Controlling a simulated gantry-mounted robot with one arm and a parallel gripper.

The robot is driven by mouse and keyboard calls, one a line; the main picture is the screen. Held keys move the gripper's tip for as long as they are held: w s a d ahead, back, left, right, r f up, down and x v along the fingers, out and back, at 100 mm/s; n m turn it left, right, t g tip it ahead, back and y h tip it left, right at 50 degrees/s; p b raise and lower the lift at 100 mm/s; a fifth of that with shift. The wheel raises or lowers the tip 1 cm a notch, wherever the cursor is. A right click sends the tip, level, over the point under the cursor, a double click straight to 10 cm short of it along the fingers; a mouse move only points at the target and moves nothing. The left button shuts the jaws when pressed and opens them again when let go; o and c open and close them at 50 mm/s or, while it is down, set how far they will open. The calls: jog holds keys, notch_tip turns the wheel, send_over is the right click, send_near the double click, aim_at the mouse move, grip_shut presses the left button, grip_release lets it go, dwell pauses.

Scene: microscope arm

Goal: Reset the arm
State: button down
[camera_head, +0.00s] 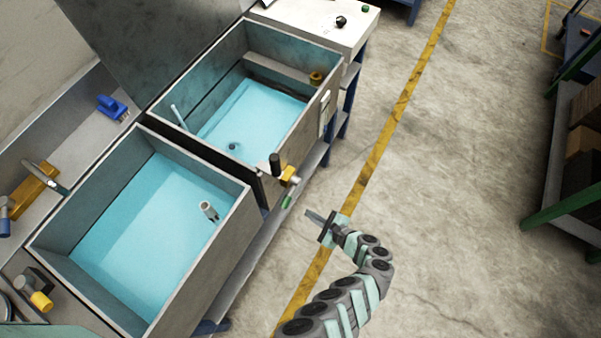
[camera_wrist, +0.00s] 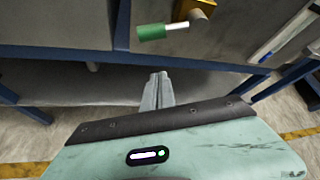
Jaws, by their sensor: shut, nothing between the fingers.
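My arm (camera_head: 350,300) reaches up from the bottom of the head view, over the floor to the right of the sinks. My gripper (camera_head: 309,214) points left toward the bench front and is shut, with nothing in it. In the wrist view my gripper (camera_wrist: 159,78) shows its two fingers together, in front of the bench's lower shelf. The fingers look apart from the bench. A green-ended part (camera_wrist: 160,31) and a yellow part (camera_wrist: 196,8) on the bench front are above the fingertips.
Two sinks with blue water, a near one (camera_head: 245,215) and a far one (camera_head: 325,85), stand at left. A yellow valve with a black handle (camera_head: 276,165) juts out between them. The floor (camera_head: 450,190) is clear up to a green-framed shelf (camera_head: 560,205) at right.

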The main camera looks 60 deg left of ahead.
jog(key=v, duration=0.3)
dwell(0.5)
